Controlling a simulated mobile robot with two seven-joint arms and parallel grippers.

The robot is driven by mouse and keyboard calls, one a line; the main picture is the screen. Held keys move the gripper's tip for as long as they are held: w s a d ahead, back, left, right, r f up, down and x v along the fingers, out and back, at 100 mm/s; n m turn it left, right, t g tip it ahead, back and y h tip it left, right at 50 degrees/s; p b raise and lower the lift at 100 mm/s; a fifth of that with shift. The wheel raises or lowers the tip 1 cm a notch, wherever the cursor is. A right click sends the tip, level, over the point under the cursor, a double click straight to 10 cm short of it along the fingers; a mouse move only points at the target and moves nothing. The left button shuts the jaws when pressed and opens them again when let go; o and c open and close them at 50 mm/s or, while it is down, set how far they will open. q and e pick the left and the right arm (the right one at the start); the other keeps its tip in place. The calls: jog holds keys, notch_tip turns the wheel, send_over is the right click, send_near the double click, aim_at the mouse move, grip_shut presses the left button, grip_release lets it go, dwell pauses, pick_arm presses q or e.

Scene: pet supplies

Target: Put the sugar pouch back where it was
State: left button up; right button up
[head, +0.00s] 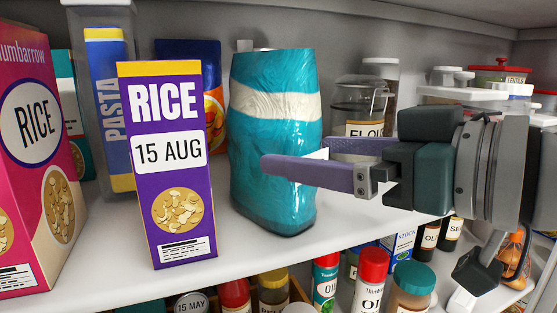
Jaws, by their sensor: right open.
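A teal pouch (272,95) with a white band stands upright on the white upper shelf (330,235). It is the only pouch in view that could be the sugar pouch, and no label shows on it. My right gripper (298,155) comes in from the right and is open. Its near finger crosses in front of the pouch's lower half. Its far finger ends by the pouch's right edge, its tip partly hidden. I cannot tell whether either finger touches the pouch. My left gripper is not in view.
A purple rice box (168,165) stands left of the pouch, with a blue pasta pack (108,110) behind and a pink rice box (35,150) farther left. A flour jar (355,108) stands behind my gripper. Bottles, including a red-capped one (372,275), fill the lower shelf.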

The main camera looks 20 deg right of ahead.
jog(key=v, duration=0.7)
jog(key=s+f+m+g+h, duration=0.1)
jog(key=s+f+g+h, duration=0.2)
jog(key=f, duration=0.7)
jog(key=s+f+m+g+h, duration=0.2)
jog(key=s+f+g+h, duration=0.1)
jog(key=s+f+g, duration=0.5)
jog(key=s+f, duration=0.3)
jog(key=shift+s+d, duration=0.25)
jog(key=shift+s, duration=0.1)
